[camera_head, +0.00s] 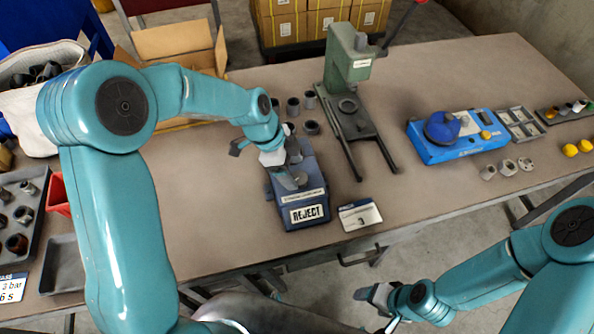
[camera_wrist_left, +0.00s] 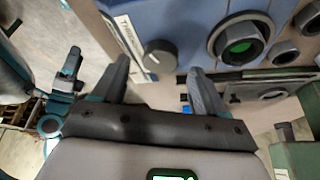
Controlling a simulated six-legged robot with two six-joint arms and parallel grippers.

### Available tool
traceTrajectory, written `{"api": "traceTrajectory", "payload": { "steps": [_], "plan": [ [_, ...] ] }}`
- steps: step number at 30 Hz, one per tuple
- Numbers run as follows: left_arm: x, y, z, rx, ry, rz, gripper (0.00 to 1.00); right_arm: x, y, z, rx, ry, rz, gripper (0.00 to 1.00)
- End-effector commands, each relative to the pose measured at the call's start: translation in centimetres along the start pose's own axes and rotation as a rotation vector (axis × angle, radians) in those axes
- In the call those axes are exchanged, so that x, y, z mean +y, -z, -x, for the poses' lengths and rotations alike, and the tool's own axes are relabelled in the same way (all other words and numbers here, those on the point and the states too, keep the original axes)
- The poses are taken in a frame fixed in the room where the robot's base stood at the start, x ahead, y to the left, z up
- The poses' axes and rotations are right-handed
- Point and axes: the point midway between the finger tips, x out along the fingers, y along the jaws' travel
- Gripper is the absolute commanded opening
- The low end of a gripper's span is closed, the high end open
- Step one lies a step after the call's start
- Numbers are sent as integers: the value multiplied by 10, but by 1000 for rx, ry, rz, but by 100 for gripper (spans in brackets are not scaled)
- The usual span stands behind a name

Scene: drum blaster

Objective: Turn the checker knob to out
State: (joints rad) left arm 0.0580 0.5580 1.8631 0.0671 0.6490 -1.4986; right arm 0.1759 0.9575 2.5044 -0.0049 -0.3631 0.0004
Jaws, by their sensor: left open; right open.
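The blue-grey checker (camera_head: 308,191) stands on the table with a REJECT sign on its front. My left gripper (camera_head: 268,153) is over its rear part, open and empty, and hides some of its top. In the left wrist view, a dark round knob (camera_wrist_left: 160,55) with a light mark sits on the checker's blue face (camera_wrist_left: 185,22). The knob shows between and just beyond the fingertips of my left gripper (camera_wrist_left: 163,67); I cannot tell whether they touch it. My right gripper (camera_head: 372,296) is open and empty, low in front of the table.
A green press (camera_head: 349,65) stands behind the checker, with several dark rings (camera_head: 293,106) beside it. A card (camera_head: 360,215) lies to the checker's right. A blue device (camera_head: 460,150) stands further right. Trays (camera_head: 64,262) lie at the left. The table between left trays and checker is mostly clear.

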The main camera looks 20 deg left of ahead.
Motion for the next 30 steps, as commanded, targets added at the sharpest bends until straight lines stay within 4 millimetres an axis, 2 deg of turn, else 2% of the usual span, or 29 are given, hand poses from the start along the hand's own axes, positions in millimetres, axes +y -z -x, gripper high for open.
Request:
{"api": "traceTrajectory", "payload": {
  "steps": [3, 6, 16, 17, 21, 22, 30],
  "plan": [
    [0, 1, -17, 0, -4, 0, 73, -1, 0, 3, -1, 0, 0, 73],
    [-2, 1, -26, 1, -2, -1, 73, -1, 0, 3, 0, 0, 0, 73],
    [-4, 1, -30, 1, 0, 0, 73, -1, 0, 3, 0, 0, 0, 73],
    [-4, 1, -30, 1, 0, 0, 66, -1, 0, 3, 0, 0, 0, 73],
    [-4, 1, -31, 1, -1, 0, 21, -1, 0, 3, 0, 0, 0, 73],
    [-4, 1, -31, 1, -1, 0, 18, -1, 0, 3, 0, 0, 0, 73],
    [-3, 0, -32, 0, 4, 12, 18, 0, 0, 0, 0, 0, 0, 73]
  ]
}}
